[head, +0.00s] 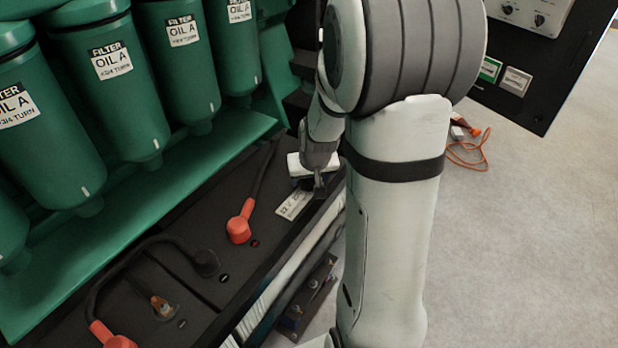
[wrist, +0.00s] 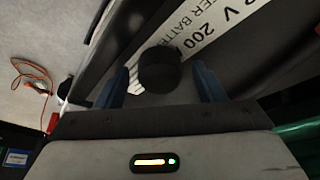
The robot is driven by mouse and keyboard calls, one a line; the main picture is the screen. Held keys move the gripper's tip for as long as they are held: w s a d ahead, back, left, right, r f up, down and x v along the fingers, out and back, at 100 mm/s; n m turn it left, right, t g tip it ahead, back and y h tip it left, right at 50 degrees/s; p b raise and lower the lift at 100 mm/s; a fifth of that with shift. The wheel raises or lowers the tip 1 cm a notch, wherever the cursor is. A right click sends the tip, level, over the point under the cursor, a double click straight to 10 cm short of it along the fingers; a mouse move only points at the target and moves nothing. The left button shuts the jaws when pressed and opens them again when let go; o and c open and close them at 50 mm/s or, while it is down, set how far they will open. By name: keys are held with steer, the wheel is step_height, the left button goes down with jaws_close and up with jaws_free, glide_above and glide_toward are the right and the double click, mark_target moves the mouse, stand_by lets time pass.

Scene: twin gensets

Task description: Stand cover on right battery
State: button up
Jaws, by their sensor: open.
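In the wrist view a black rounded cover (wrist: 159,70) shows between the two blue fingers of my gripper (wrist: 161,86). The fingers are apart, with gaps at the cover's sides. The cover is over or beside the white label (wrist: 212,28) on the battery; whether it touches the top cannot be told. In the head view my gripper (head: 318,188) points down at the far right end of the right battery (head: 210,222), by its label (head: 294,204). There my arm and gripper mostly hide the cover. A red cap (head: 239,226) with a black cable sits on this battery.
The left battery (head: 132,285) has a black cable end (head: 205,263), a bare copper-coloured terminal (head: 161,306) and a red cap (head: 112,341). Green oil filters (head: 120,95) hang behind. Open floor (head: 545,220) lies right, with an orange cable (head: 470,150).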

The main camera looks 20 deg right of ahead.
steer(key=shift+s+r, duration=0.1)
steer(key=shift+r, duration=0.45)
steer(key=p+v, duration=0.2)
steer(key=v, duration=0.9)
steer(key=shift+s+a, duration=0.1)
steer(key=s+a+r+n+g+p, duration=0.1)
steer(key=s+a+r+n+p, duration=0.1)
steer(key=s+a+r+p, duration=0.7)
steer(key=s+r+p, duration=0.3)
steer(key=s+r, duration=0.2)
steer(key=s, duration=0.1)
steer(key=shift+a+r+g+y, duration=0.25)
steer(key=shift+r+g+y, duration=0.1)
steer(key=shift+g+y, duration=0.05)
steer(key=shift+w, duration=0.1)
steer(key=shift+c, duration=0.4)
